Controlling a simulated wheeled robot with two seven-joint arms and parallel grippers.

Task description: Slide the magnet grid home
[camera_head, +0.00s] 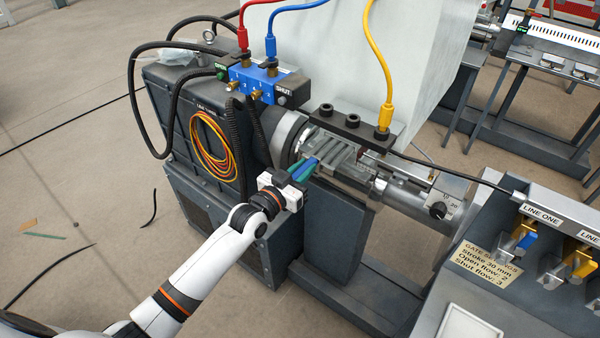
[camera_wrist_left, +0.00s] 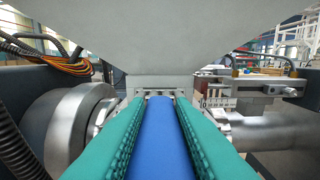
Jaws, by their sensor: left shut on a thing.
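My left gripper (camera_head: 304,170) has teal fingers and is shut on a blue handle (camera_wrist_left: 160,130). The handle runs away from the wrist camera, with a finger along each side. At its far end is a small grey metal face with holes (camera_wrist_left: 150,84). In the head view, grey parallel bars (camera_head: 338,151), which look like the magnet grid, lie just beyond the fingertips in the metal housing. I cannot tell how deep the grid sits; the fingers and housing hide part of it. My right gripper is not in view.
A blue valve block (camera_head: 258,84) with red and blue hoses stands above left. A dark bar with bolts (camera_head: 352,125) and a yellow hose (camera_head: 384,70) is above the housing. A round metal flange (camera_wrist_left: 75,125) is close left of the fingers. A control panel (camera_head: 520,250) stands right.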

